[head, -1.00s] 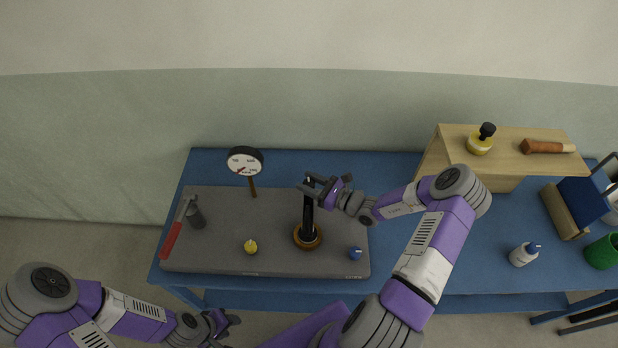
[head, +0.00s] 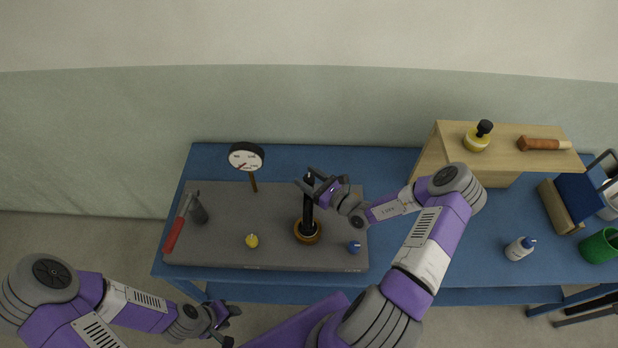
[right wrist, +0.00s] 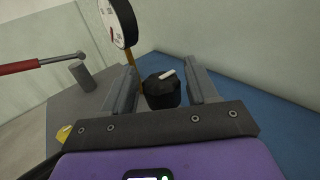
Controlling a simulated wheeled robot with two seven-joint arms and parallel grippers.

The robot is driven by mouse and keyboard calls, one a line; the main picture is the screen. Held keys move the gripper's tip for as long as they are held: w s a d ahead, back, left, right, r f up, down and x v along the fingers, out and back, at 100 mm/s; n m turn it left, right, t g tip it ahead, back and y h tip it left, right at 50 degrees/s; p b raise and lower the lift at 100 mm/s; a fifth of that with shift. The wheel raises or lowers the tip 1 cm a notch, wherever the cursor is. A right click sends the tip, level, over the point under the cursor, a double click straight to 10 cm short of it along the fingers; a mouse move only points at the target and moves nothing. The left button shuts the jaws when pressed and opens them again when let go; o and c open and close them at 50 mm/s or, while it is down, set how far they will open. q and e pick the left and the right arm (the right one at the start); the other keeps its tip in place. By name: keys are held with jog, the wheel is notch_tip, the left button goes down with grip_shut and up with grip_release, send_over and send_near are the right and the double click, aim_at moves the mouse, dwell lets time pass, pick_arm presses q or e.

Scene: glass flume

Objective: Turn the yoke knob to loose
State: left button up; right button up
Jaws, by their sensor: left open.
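The yoke knob (right wrist: 162,92) is a black round knob with a white pointer mark, seen in the right wrist view. In the head view it is at the top of a black upright post (head: 308,212) on a brown round base, largely covered by my right gripper. My right gripper (head: 314,186) is open at the post top. In the right wrist view its two fingers stand on either side of the knob, with gaps showing. My left gripper (head: 228,322) is open and empty, low in front of the table. Any lettering on the knob is unreadable.
The post stands on a grey slab (head: 275,205) with a yellow knob (head: 252,241), a blue knob (head: 354,247), a red-handled lever (head: 175,234) and a round dial gauge (head: 246,157). A wooden shelf (head: 435,148), a bottle (head: 519,249) and a green cup (head: 601,246) are at right.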

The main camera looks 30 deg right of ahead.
aim_at(313, 182)
jog(key=shift+s, duration=0.1)
jog(key=v, duration=0.7)
jog(key=shift+s+d+b, duration=0.1)
jog(key=shift+s+b, duration=0.1)
jog(key=shift+b, duration=0.2)
